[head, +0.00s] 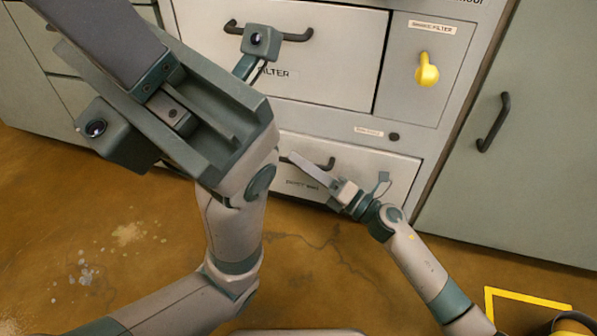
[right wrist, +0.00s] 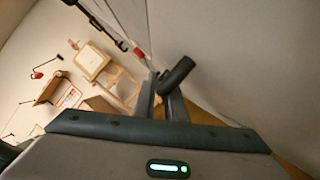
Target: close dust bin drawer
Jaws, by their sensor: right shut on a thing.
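The dust bin drawer (head: 385,175) is the low, pale drawer front with a dark bar handle (head: 330,166) and a printed label. My right gripper (head: 303,162) is at this handle, shut on it. In the right wrist view the dark handle (right wrist: 178,75) sits at the tips of my right gripper's fingers (right wrist: 163,95). How far the drawer stands out from the cabinet is hard to tell. My left gripper (head: 100,45) is raised close to the camera and empty as far as visible. Its fingertips are not clearly shown. My left arm hides the drawer's left part.
Above is a larger filter drawer (head: 335,75) with a dark handle. A yellow knob (head: 427,70) is on the panel to its right. A grey-green cabinet door (head: 540,130) stands at the right. The brown floor (head: 330,255) in front is mostly clear, with yellow tape (head: 530,298) at lower right.

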